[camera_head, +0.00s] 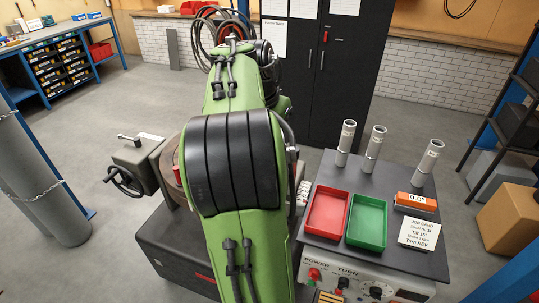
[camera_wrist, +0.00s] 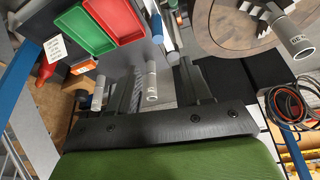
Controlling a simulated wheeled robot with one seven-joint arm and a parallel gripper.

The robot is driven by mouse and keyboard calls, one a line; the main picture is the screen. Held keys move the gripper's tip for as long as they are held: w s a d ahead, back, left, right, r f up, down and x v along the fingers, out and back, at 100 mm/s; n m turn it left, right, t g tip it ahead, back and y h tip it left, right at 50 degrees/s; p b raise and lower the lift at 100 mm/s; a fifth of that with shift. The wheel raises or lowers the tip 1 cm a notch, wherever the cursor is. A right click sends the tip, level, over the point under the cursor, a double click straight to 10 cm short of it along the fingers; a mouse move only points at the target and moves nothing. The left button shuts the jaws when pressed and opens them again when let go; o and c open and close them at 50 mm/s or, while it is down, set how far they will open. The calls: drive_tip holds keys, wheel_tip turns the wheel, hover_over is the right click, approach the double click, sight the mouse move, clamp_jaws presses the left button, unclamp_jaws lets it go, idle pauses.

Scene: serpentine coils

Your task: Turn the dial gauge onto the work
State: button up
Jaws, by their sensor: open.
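I cannot clearly make out a dial gauge in either view. In the wrist view a round brown table (camera_wrist: 225,40) shows at the top right, with metal parts on it and a grey labelled cylinder (camera_wrist: 300,46) at its right edge. In the head view my green arm covers most of this round table; only its left edge (camera_head: 167,170) shows, beside a handwheel (camera_head: 124,180). My gripper (camera_wrist: 157,78) is open, its dark fingers apart in the wrist view. A grey tube (camera_wrist: 151,85) appears between them, seemingly beyond. The head view hides my gripper.
The dark bench (camera_head: 325,170) bears a red tray (camera_head: 327,214), a green tray (camera_head: 367,222), three grey tubes (camera_head: 374,148), an orange 0.0° display (camera_head: 416,202) and a job card (camera_head: 419,233). Its front has POWER and TURN controls (camera_head: 342,282). A black cabinet (camera_head: 338,75) stands behind.

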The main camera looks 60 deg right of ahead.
drive_tip(key=b+x, duration=0.2)
drive_tip(key=x, duration=1.3)
drive_tip(key=shift+s, duration=0.1)
drive_tip(key=shift+a, duration=0.1)
drive_tip(key=shift+c, duration=0.5)
clamp_jaws()
